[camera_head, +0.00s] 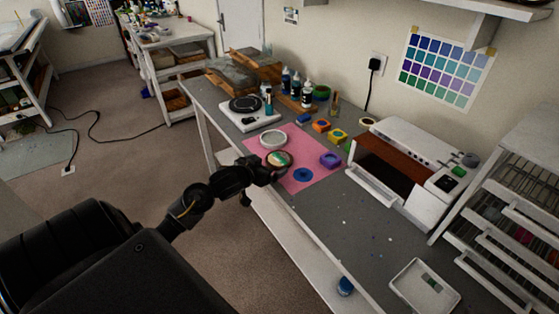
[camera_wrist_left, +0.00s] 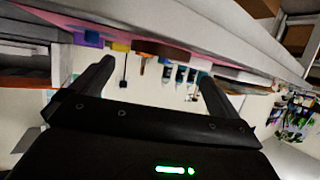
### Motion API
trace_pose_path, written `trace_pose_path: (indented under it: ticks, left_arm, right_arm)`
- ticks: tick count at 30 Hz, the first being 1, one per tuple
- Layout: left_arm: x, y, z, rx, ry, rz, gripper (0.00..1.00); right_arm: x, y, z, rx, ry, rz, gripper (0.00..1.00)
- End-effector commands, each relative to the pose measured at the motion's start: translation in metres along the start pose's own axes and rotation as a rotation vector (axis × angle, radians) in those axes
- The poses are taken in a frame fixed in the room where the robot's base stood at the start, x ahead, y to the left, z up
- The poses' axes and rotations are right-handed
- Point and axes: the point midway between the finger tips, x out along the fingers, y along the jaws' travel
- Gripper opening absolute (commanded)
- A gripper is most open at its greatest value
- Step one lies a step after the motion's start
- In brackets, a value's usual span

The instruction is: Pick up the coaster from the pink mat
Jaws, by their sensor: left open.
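The pink mat (camera_head: 318,143) lies on the grey workbench. A round multicoloured disc that looks like the coaster (camera_head: 280,159) lies on the mat near its left edge. My left gripper (camera_head: 274,176) is at the mat's front-left edge, just in front of this disc, and looks low. In the left wrist view the picture is upside down, and my left gripper's two fingers (camera_wrist_left: 155,75) are spread apart. A brown edge-on shape shows between them; I cannot tell whether it is the coaster. No grip on anything shows. My right gripper is not in view.
A pale round piece (camera_head: 273,138), a blue disc (camera_head: 303,174) and a purple ring (camera_head: 330,160) share the mat. A white turntable-like device (camera_head: 250,118), bottles (camera_head: 296,85) and a white oven-like box (camera_head: 415,150) stand around it.

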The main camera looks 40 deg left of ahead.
Motion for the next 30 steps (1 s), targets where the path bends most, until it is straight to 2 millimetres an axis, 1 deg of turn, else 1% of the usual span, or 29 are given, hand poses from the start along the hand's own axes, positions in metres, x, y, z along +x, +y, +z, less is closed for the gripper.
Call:
trace_pose_path:
  ticks: [2, 9, 11, 15, 19, 22, 28, 30]
  left_arm:
    - [0.007, 0.0, 0.0, 0.0, 0.0, 0.001, 1.0]
    - [0.014, 0.0, -0.001, 0.0, 0.0, 0.001, 1.0]
    - [0.021, 0.0, -0.003, -0.002, 0.001, 0.0, 1.0]
    - [0.043, 0.0, -0.005, -0.002, 0.0, 0.0, 1.0]
    - [0.058, 0.0, -0.003, 0.0, 0.0, 0.0, 1.0]
    - [0.062, 0.0, -0.002, 0.0, -0.001, 0.0, 1.0]
    - [0.062, 0.0, -0.002, 0.001, 0.0, 0.001, 1.0]
    - [0.062, 0.0, -0.002, 0.001, 0.0, 0.001, 0.91]
  right_arm:
    - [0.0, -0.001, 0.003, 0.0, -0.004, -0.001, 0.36]
    - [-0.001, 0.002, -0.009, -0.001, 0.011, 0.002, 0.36]
    - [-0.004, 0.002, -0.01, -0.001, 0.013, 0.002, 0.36]
    - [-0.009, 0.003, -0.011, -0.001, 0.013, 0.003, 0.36]
    - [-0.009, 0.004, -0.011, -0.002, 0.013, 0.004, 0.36]
    - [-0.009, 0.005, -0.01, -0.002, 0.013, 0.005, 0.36]
    - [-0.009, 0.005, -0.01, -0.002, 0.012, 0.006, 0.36]
    - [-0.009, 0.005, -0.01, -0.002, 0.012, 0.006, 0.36]
